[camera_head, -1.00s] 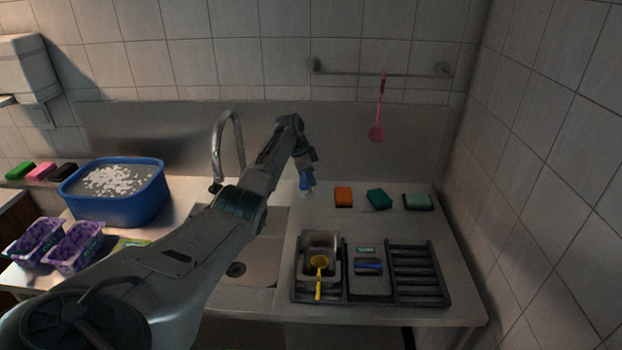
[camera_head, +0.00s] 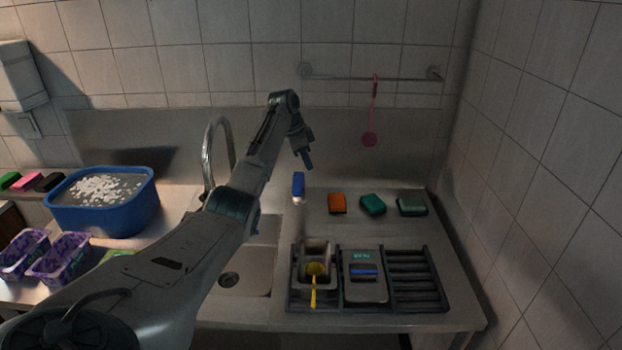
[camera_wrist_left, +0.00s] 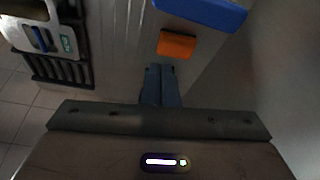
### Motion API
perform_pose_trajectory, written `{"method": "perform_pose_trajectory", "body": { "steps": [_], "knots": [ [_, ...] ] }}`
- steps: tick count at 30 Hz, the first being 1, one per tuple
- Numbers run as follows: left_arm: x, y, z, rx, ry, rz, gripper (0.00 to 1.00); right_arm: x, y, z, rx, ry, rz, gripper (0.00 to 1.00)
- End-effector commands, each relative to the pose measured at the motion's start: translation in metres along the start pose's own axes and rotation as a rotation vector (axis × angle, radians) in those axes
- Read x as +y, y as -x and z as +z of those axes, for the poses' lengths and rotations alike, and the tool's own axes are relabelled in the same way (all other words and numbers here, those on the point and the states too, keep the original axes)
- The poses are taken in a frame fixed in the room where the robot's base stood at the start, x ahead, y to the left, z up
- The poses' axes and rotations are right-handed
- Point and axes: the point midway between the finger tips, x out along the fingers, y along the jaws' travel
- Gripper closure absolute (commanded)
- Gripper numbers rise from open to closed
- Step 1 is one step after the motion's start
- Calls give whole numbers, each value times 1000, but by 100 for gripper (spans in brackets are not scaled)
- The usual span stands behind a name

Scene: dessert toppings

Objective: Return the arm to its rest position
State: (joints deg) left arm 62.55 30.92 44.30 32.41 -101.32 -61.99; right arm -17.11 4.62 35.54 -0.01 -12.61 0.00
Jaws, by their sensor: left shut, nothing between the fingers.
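My left arm reaches across the sink from the lower left in the head view. Its gripper (camera_head: 308,163) hangs in the air above the back of the counter, beyond the sink. In the left wrist view the two fingers (camera_wrist_left: 160,75) are together with nothing between them. My right gripper is in neither view.
An orange sponge (camera_head: 337,203) and two green sponges stand right of the blue item. A dark rack (camera_head: 415,280) holds a metal container with a yellow scoop (camera_head: 315,275) and a scale (camera_head: 364,285). A blue tub (camera_head: 105,210) stands left, the faucet (camera_head: 208,160) beside my arm.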

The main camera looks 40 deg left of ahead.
Motion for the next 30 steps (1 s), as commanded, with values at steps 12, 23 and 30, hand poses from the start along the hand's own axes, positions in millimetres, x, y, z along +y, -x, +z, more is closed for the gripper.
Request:
{"method": "perform_pose_trajectory", "body": {
  "steps": [12, 23, 30],
  "knots": [
    [-1, 17, -3, 0, 0, 0, 100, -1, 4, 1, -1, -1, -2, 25],
    [-1, 73, -22, 0, 0, 0, 100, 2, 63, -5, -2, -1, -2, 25],
    [-1, 93, -29, 0, 0, 1, 100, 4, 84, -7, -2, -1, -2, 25]
  ]
}}
